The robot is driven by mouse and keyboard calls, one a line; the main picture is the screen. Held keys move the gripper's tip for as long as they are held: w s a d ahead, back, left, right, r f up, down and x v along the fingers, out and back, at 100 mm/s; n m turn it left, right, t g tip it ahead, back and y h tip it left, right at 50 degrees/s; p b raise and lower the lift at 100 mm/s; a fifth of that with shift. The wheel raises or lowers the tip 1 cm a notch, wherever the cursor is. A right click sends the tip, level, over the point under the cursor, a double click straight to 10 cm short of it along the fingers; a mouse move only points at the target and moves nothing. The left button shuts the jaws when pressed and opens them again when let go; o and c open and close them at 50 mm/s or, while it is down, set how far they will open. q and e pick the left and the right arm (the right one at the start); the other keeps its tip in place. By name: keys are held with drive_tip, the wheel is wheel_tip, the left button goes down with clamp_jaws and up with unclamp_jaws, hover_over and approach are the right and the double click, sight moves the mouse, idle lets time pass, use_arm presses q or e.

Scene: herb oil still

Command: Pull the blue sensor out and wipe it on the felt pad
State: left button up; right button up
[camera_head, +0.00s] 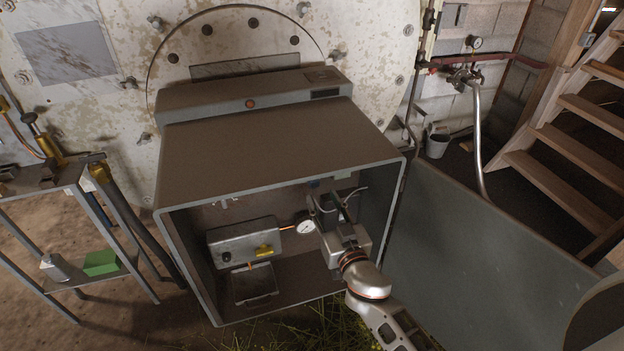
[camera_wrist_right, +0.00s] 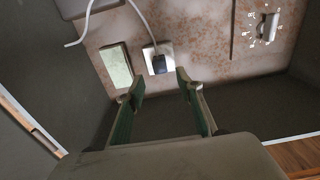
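A small dark blue plug-like piece, likely the blue sensor (camera_wrist_right: 159,65), sits against a white square plate on the cabinet's back wall in the right wrist view. A pale cable runs up from it. Beside it is a pale rectangular pad (camera_wrist_right: 116,66) in a light frame, possibly the felt pad. My right gripper (camera_wrist_right: 160,82) is open and empty, its fingers apart on either side of the sensor's line and short of it. In the head view the right gripper (camera_head: 331,207) reaches inside the open cabinet and hides part of the back wall. My left gripper is not in view.
The grey cabinet (camera_head: 270,155) has its door (camera_head: 470,240) swung open to the right. Inside, left of my gripper, are a grey box (camera_head: 243,241) with a yellow part, a round gauge (camera_head: 305,226) and a small tray (camera_head: 254,284). A metal shelf with a green block (camera_head: 102,262) stands left.

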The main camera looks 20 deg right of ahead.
sight(315, 185)
drive_tip(key=w, duration=0.7)
drive_tip(key=shift+w+a+f, duration=0.1)
drive_tip(key=shift+w+f, duration=0.05)
drive_tip(key=shift+w, duration=0.05)
drive_tip(key=shift+w+b, duration=0.35)
drive_tip(key=shift+w, duration=0.45)
idle(0.8)
clamp_jaws()
drive_tip(key=shift+s, duration=0.1)
